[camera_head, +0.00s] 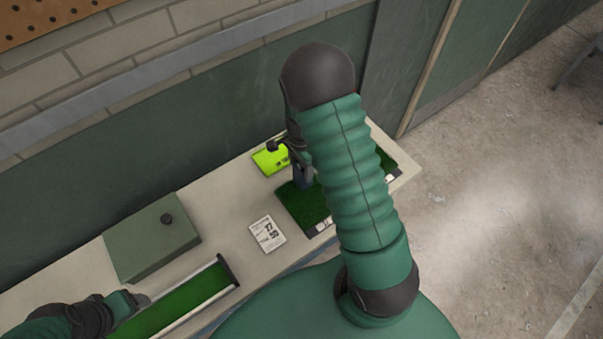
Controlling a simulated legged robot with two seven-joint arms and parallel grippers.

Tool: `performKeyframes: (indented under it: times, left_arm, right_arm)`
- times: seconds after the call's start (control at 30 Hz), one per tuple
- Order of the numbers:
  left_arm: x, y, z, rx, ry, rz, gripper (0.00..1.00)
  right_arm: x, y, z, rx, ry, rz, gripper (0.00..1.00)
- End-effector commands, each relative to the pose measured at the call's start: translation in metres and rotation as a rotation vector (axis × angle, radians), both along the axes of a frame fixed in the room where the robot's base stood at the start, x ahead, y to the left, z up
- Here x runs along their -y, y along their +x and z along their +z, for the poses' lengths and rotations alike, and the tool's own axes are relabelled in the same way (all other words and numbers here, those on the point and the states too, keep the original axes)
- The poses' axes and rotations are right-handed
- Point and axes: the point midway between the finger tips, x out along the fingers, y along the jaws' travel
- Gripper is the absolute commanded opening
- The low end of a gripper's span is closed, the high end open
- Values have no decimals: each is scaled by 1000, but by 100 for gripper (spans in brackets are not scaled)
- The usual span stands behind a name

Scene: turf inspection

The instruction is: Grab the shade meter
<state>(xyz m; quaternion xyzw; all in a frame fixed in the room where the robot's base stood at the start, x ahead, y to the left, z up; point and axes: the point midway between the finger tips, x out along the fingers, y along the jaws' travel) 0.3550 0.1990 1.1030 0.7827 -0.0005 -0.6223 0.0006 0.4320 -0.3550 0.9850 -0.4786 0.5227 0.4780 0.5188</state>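A lime-yellow device (268,161), which may be the shade meter, lies on the bench near its back edge. My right arm reaches over the bench, and my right gripper (290,160) is just right of the device, partly overlapping it in the picture. A blue-grey upright part (303,178) shows under the gripper; I cannot tell whether it is a finger or a separate thing. The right fingers are partly hidden by my arm. My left gripper (138,299) is at lower left, by the long turf tray (226,273); its opening is unclear.
A pale bench (225,227) runs along the dark green wall. A green box with a black knob (150,238) stands at left. A white card with printed numbers (267,234) lies mid-bench. A turf piece (298,206) lies below the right gripper. Concrete floor is open at right.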

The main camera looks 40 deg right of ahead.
Motion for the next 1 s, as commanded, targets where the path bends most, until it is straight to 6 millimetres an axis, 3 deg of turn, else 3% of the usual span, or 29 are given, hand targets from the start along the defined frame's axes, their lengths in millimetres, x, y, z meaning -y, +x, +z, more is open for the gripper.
performKeyframes:
  times: [0.07,0.4,0.77,1.0]
  left_arm:
    - [0,0,0,0,0,0,69]
    - [0,0,0,0,0,0,69]
    - [0,0,-1,0,0,0,69]
    - [0,0,-8,0,0,0,69]
  right_arm:
    - [2,-1,0,0,2,-2,45]
    - [3,0,-1,0,3,-2,1]
    - [3,0,1,-1,2,-2,0]
    - [3,1,26,3,2,-1,0]
